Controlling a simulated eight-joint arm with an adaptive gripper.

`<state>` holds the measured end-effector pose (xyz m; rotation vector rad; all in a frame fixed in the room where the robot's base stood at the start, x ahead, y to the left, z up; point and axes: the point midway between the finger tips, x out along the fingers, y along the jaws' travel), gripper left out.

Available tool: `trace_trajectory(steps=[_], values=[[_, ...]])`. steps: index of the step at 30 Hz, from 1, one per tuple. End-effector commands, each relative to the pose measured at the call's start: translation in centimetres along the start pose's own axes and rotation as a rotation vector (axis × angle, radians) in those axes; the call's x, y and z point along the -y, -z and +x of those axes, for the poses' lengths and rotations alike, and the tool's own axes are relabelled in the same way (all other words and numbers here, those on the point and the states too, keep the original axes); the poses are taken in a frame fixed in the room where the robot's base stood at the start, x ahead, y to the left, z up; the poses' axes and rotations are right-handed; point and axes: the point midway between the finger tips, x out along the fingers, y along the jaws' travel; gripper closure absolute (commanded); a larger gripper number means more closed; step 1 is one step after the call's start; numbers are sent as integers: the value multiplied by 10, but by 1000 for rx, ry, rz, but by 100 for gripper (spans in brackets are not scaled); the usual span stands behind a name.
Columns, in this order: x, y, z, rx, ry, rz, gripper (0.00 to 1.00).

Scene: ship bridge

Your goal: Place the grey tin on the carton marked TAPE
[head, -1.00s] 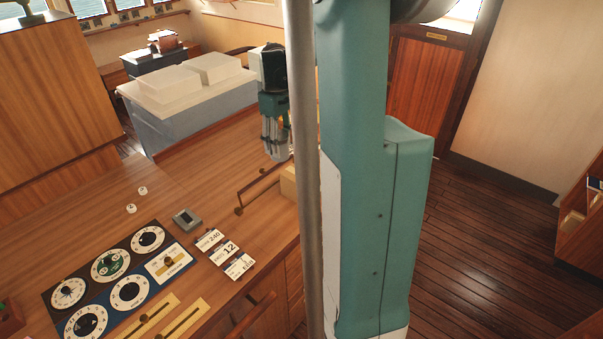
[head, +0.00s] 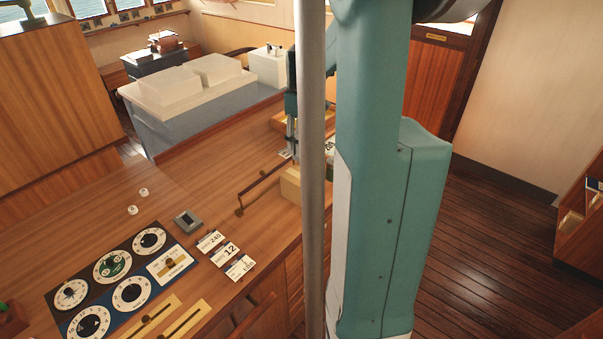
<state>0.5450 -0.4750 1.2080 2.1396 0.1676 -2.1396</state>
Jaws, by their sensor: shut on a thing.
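My gripper (head: 291,138) points down over the right part of the wooden desk, behind the grey pole. Its near side shows to the left of the pole and the rest is hidden. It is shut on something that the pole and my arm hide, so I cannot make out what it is. A plain tan carton (head: 290,186) stands on the desk below and in front of the gripper, partly behind the pole. No TAPE marking is readable on it. I cannot make out a grey tin for certain. A small grey square object (head: 187,221) with a dark middle sits by the dial panel.
Numbered cards (head: 228,254) and a dial panel (head: 112,278) lie nearer. Two small white knobs (head: 138,200) stand at left. A wooden tray (head: 284,121) is behind the gripper.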

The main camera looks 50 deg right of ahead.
Motion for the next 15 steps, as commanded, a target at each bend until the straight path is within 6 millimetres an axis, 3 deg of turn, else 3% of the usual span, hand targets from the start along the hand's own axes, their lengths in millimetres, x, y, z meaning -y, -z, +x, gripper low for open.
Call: trace_trajectory(steps=[15], values=[[0, 0, 53, 0, 0, 0, 75]])
